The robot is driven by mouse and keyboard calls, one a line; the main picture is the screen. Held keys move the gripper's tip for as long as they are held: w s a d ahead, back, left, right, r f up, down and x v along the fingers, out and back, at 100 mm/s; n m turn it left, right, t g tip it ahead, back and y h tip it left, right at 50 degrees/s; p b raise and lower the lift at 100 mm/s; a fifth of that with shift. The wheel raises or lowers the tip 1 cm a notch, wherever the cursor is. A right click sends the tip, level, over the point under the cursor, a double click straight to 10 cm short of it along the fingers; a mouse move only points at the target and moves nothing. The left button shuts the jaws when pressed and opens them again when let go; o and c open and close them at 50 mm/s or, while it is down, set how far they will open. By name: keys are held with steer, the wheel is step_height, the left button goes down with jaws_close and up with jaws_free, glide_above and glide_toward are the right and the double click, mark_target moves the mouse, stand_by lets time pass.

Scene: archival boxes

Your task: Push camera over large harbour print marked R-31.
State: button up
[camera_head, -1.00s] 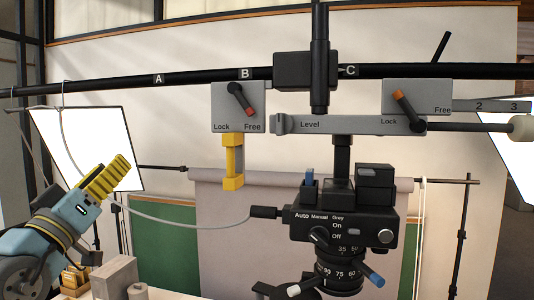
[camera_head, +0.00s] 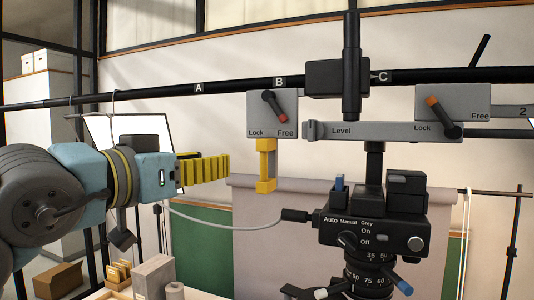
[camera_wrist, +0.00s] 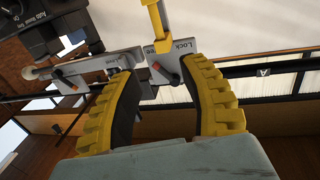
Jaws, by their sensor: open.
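The black copy camera (camera_head: 370,230) hangs lens-down from a grey levelling bar (camera_head: 385,131) under the overhead rail, right of centre; its corner shows in the wrist view (camera_wrist: 45,35). Its carriage (camera_head: 337,78) sits between marks B and C, close to C. A yellow handle (camera_head: 265,172) hangs below a grey Lock/Free plate (camera_head: 259,105) near B. My gripper (camera_head: 228,167) points right, fingertips just left of the handle and apart from it. In the wrist view my gripper (camera_wrist: 160,72) is open and empty, with the yellow handle (camera_wrist: 158,25) beyond the fingertips. No R-31 print is visible.
The black rail (camera_head: 150,95) spans the view. A second Lock/Free plate (camera_head: 455,102) with an orange-tipped lever is at right. A cable (camera_head: 230,226) runs left from the camera. A grey block (camera_head: 153,277) and small boxes stand below my arm; a light panel (camera_head: 105,135) is behind.

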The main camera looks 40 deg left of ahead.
mark_target(262, 155)
steer(key=w+p, duration=0.1)
steer(key=w, duration=0.4)
steer(key=w+a+p, duration=0.1)
steer(key=w+p, duration=0.1)
steer(key=w, duration=0.3)
steer(key=w+a+p, duration=0.1)
steer(key=w, duration=0.4)
steer(key=shift+w+a+p, duration=0.15)
steer(key=shift+w+p, duration=0.05)
steer(key=shift+p, duration=0.15)
jaws_close()
